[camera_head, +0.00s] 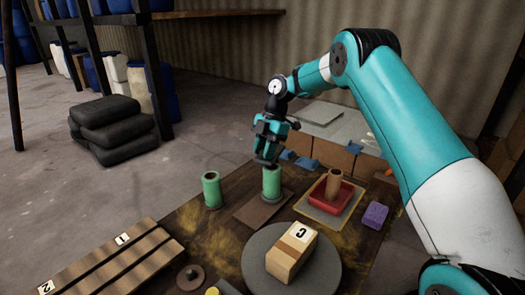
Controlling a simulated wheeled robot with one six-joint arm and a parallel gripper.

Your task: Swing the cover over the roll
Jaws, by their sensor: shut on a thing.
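My gripper (266,160) points down and is shut on the top of a green cylinder (272,183). This cylinder is upright over a flat brown board (262,212); I cannot tell whether it touches the board. A tan-brown roll (333,186) stands upright in a red tray (335,204), to the right of my gripper and apart from it. I cannot tell for sure which piece is the cover; no hinge shows.
A wooden block with a label (290,256) sits on a grey disc (252,262) in front. A purple block (375,215) lies right of the tray. Slatted wood (120,262) is front left. Cardboard boxes (335,155) stand behind. My arm spans the right side.

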